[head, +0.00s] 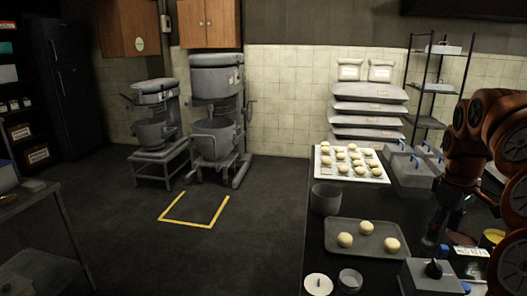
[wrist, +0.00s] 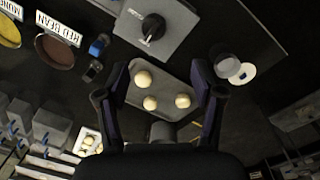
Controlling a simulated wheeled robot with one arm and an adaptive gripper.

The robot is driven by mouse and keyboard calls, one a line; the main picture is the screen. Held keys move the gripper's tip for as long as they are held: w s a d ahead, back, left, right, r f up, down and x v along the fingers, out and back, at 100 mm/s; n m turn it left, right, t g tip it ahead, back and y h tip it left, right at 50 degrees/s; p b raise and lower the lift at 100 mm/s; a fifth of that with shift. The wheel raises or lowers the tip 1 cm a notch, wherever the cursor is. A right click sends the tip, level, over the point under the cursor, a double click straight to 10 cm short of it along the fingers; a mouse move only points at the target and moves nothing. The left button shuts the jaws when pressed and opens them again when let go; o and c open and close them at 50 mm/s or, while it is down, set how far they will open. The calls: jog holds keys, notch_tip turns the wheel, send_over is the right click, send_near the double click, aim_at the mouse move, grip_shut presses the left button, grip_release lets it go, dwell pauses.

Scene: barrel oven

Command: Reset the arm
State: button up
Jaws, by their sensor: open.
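My arm (head: 480,150) is orange and black and stands bent at the right edge of the head view, over the dark worktable (head: 290,270). My gripper (wrist: 160,82) shows in the wrist view with its two dark fingers spread wide apart. Nothing is held between them. Beyond the fingers lies a grey tray (wrist: 168,108) with three pale dough balls (wrist: 150,103). The same tray (head: 375,250) is on the worktable in the head view. How far the fingertips are above the table is hard to tell.
A grey box with a black knob (head: 433,270) stands near the arm. A white board of dough balls (head: 325,172), a grey pot (head: 326,199) and lidded grey bins (head: 408,168) share the table. Bean bowls (wrist: 60,50) are close by. Floor on the left (head: 130,240) is clear.

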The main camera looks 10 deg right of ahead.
jog(key=s+a+p, duration=0.1)
jog(key=s+a, duration=0.1)
jog(key=a, duration=0.7)
jog(key=s+a+p, duration=0.1)
jog(key=s+a, duration=0.2)
jog(key=a, duration=0.7)
jog(key=s+a+f+m+g+p, duration=0.1)
jog(key=s+a+f, duration=0.2)
jog(key=s+a, duration=0.3)
jog(key=s+a+f+m+g+p, duration=0.1)
jog(key=s+a, duration=0.4)
jog(key=s, duration=0.7)
notch_tip(320, 180, down, 3)
jog(key=shift+s+a+r+m+y+p, duration=0.15)
jog(key=shift+s+a+m+y+p, duration=0.2)
jog(key=shift+m+p, duration=0.25)
